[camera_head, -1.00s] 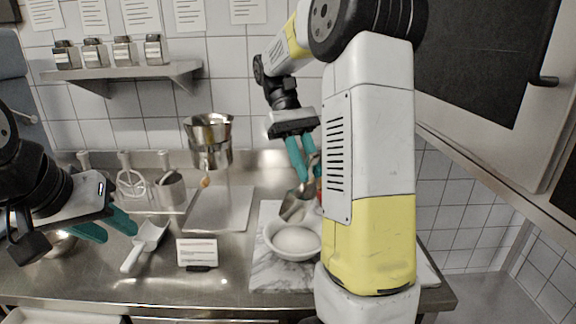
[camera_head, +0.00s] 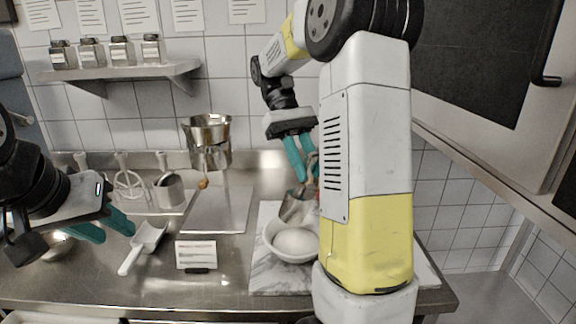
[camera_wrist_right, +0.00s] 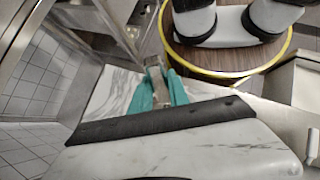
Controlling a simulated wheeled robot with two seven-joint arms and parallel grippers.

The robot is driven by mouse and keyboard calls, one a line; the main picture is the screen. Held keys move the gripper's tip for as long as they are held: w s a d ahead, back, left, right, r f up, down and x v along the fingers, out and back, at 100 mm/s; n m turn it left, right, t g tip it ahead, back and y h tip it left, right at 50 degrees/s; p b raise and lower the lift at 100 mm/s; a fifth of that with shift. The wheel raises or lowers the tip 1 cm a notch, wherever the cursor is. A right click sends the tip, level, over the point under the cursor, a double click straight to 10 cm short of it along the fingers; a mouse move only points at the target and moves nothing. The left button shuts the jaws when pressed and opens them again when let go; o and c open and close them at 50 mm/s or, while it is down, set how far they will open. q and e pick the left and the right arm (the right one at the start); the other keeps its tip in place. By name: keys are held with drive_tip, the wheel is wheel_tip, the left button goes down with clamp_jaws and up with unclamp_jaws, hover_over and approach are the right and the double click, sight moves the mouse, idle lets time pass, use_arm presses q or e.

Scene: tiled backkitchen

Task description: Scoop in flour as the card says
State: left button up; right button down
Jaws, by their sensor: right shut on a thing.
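My right gripper (camera_head: 306,172) is shut on the handle of a metal scoop (camera_head: 292,207). The scoop points downward at the rear rim of a white bowl (camera_head: 272,246); I cannot tell whether it touches it. White flour (camera_head: 294,240) lies in the bowl. In the right wrist view the teal fingers (camera_wrist_right: 160,84) close around the handle, and the scoop's head is hardly visible. A printed card (camera_head: 196,252) stands on the counter left of the bowl; its text is unreadable. My left gripper (camera_head: 119,232) is open and empty, beside a white scoop (camera_head: 145,246).
The bowl stands on a marble board (camera_head: 262,278). My right arm hides the counter right of the bowl.

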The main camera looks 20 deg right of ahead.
sight(309, 154)
idle(0.5)
wheel_tip(309, 154, up, 3)
drive_tip(key=t, duration=0.3)
drive_tip(key=shift+s+f+y, duration=0.1)
drive_tip(key=shift+f+y, duration=0.05)
drive_tip(key=shift+y, duration=0.15)
wheel_tip(309, 154, up, 2)
drive_tip(key=t, duration=0.3)
drive_tip(key=shift+y, duration=0.3)
drive_tip(key=t, duration=0.1)
drive_tip(key=s, duration=0.1)
drive_tip(key=s+r+t, duration=0.1)
drive_tip(key=shift+s+a+r+t, duration=0.1)
drive_tip(key=shift+s+a+t, duration=0.05)
drive_tip(key=shift+a+t, duration=0.15)
drive_tip(key=s+t, duration=0.2)
drive_tip(key=s+a+r+t+y, duration=0.1)
drive_tip(key=shift+s+a+t, duration=0.1)
drive_tip(key=shift+t, duration=0.3)
